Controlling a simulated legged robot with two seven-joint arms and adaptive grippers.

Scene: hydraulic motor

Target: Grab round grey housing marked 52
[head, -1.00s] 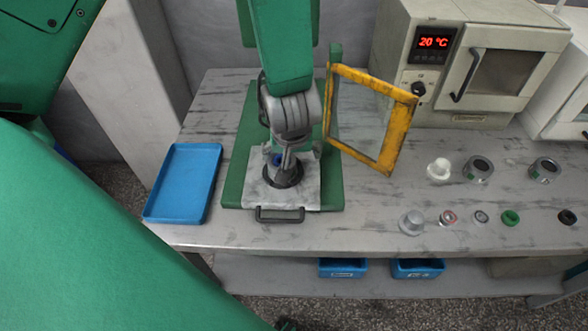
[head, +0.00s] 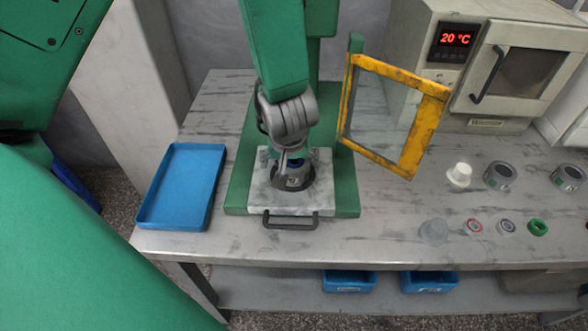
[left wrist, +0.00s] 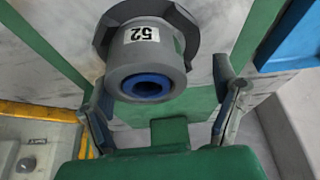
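The round grey housing (head: 291,182) stands on a pale plate on the green fixture. In the left wrist view the housing (left wrist: 172,62) shows a white label with 52, upside down, and a blue ring (left wrist: 147,87) inside its end. My left gripper (head: 298,164) is right above the housing in the head view and hides part of it. In the left wrist view the fingers of the left gripper (left wrist: 161,85) are spread on either side of the housing, with gaps; it is open and empty. My right gripper is not in view.
A yellow-framed guard (head: 412,140) stands right of the fixture, before an oven (head: 490,123) reading 20 °C. A blue tray (head: 182,190) lies to the left. Several small parts, such as a green ring (head: 538,228), sit on the right. A black handle (head: 290,225) sticks out at the plate's front.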

